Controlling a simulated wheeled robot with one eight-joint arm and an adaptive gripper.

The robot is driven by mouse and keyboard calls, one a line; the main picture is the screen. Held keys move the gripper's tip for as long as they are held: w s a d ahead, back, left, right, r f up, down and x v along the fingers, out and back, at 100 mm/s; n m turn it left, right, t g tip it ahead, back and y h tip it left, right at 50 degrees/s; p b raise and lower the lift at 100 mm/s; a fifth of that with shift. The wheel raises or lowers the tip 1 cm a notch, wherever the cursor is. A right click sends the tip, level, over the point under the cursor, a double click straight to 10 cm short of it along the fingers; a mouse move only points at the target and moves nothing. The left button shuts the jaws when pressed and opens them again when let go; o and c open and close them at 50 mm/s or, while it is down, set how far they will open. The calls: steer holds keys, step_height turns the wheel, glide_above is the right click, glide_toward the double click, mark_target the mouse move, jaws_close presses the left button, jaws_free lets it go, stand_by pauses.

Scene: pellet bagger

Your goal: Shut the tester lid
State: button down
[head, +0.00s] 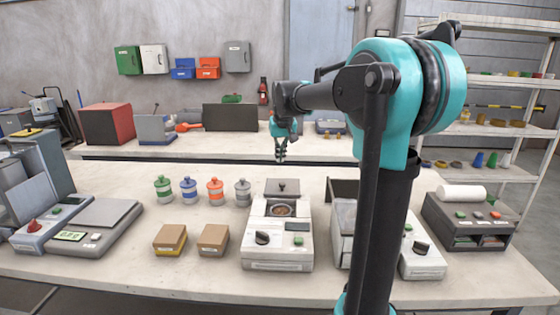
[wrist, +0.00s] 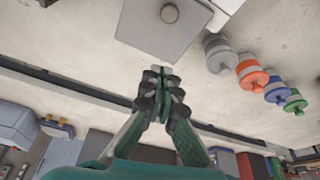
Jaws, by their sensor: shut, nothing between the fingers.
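The round opening (head: 281,210) in front of the lid is uncovered and shows brown contents. My gripper (head: 281,158) is shut and empty, pointing down above and behind the lid, apart from it. In the wrist view my gripper's fingertips (wrist: 160,72) are together, just beside the grey lid (wrist: 150,38) and its knob (wrist: 169,13).
Several colored-lid jars (head: 189,190) stand left of the tester, with two small cartons (head: 170,240) in front. A scale (head: 95,228) is at far left. Right of the tester, another machine (head: 343,215) is partly hidden by my arm. A second bench (head: 230,144) runs behind.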

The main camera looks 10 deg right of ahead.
glide_toward(278, 181)
steer(key=x, duration=0.5)
steer(key=shift+w, duration=0.1)
steer(key=shift+s+d+r, duration=0.1)
steer(key=shift+s, duration=1.85)
steer(key=shift+s, duration=0.1)
steer(key=s, duration=0.4)
steer(key=s+a, duration=0.1)
steer(key=s, duration=0.3)
steer(key=s+a, duration=0.1)
steer(key=s, duration=0.3)
steer(key=shift+s+a, duration=0.15)
steer(key=shift+a, duration=0.05)
steer(key=shift+s, duration=0.1)
